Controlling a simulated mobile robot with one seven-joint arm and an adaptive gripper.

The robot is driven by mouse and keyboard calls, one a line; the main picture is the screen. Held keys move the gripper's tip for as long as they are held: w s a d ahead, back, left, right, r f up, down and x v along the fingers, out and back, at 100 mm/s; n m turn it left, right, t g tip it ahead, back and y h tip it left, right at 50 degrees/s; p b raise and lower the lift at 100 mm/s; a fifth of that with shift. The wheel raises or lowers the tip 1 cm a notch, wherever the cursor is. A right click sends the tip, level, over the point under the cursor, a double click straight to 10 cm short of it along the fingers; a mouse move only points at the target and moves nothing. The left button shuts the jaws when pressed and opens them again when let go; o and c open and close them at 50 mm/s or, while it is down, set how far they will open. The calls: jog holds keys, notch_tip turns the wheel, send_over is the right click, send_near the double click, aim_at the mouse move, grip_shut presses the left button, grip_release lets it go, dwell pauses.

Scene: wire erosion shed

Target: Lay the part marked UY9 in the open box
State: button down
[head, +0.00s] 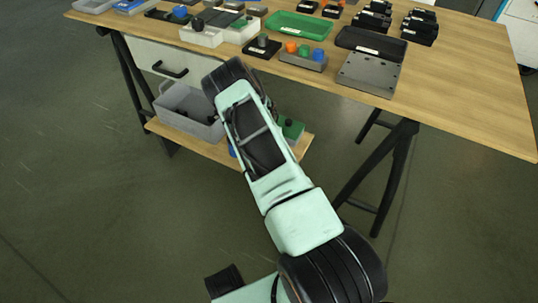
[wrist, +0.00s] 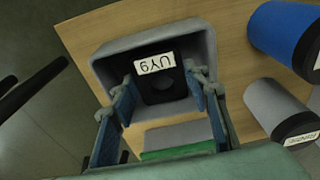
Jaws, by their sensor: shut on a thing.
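The part marked UY9 (wrist: 160,88) is black with a white label and a round recess. It shows upside down in the wrist view, between the blue-padded fingers of my gripper (wrist: 164,98), which is shut on it. The open grey box (wrist: 203,42) surrounds the part on its far side and both sides in that view. I cannot tell whether the part touches the box floor. In the head view the grey box (head: 172,104) stands on the low shelf under the table. My gripper's fingers are mostly hidden there behind my arm.
In the wrist view a blue cylinder (wrist: 282,35) and a labelled grey cylinder (wrist: 275,108) lie right of the box. A grey and green item (wrist: 178,140) is near. The tabletop (head: 465,85) and drawer (head: 165,62) overhang the shelf (head: 222,152).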

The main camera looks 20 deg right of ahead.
jog(key=shift+f, duration=0.55)
jog(key=c, duration=1.2)
grip_release()
jog(key=shift+o, duration=0.9)
